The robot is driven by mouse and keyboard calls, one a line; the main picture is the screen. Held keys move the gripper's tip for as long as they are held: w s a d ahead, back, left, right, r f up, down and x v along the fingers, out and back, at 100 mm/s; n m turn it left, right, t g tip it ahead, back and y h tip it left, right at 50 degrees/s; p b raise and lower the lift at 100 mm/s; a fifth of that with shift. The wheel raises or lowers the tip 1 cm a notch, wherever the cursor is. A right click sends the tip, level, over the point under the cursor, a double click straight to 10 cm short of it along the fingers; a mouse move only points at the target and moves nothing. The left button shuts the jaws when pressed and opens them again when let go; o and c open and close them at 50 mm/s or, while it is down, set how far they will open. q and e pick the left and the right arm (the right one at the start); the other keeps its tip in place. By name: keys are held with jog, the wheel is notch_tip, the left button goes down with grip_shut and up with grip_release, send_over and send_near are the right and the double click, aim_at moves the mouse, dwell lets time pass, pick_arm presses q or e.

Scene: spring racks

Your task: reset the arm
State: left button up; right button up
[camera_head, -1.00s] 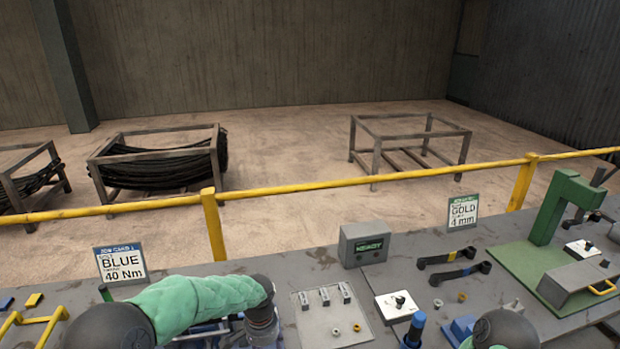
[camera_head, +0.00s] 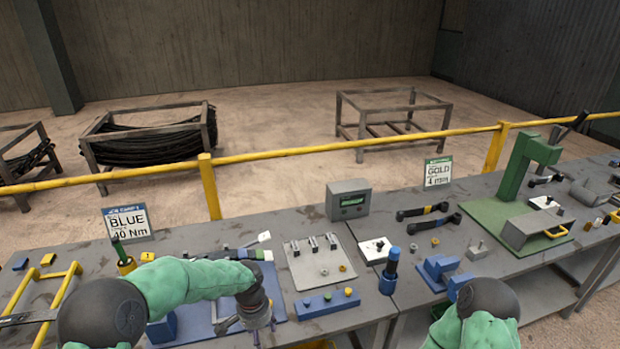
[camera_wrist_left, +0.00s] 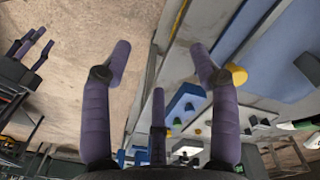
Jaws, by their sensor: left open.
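My left arm, in a green padded sleeve, comes in from the left in the head view. Its gripper (camera_head: 256,322) points down near the front edge of the bench, beside a blue mat. In the left wrist view the left gripper (camera_wrist_left: 160,70) has its purple fingers spread wide with nothing between them. The bench edge and floor show beyond the fingers. My right arm shows only as a dark joint and green sleeve at the bottom right of the head view. The right gripper is out of view.
Sign cards (camera_head: 129,222) stand at the back. A yellow rail (camera_head: 300,151) runs behind the bench.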

pick_arm(q)
jog(key=s+d+f+n+h+b, duration=0.1)
jog(key=s+d+f+n+b, duration=0.1)
jog(key=s+f, duration=0.8)
jog(key=s+d+f+n+h+b, duration=0.1)
jog(key=s+f+n+b, duration=0.4)
jog(key=s+f, duration=0.6)
notch_tip(320, 180, down, 7)
jog(key=shift+s+d+r+n+t+h, duration=0.15)
jog(key=shift+s+d+n+t+h, duration=0.2)
jog(key=shift+n+h, duration=0.25)
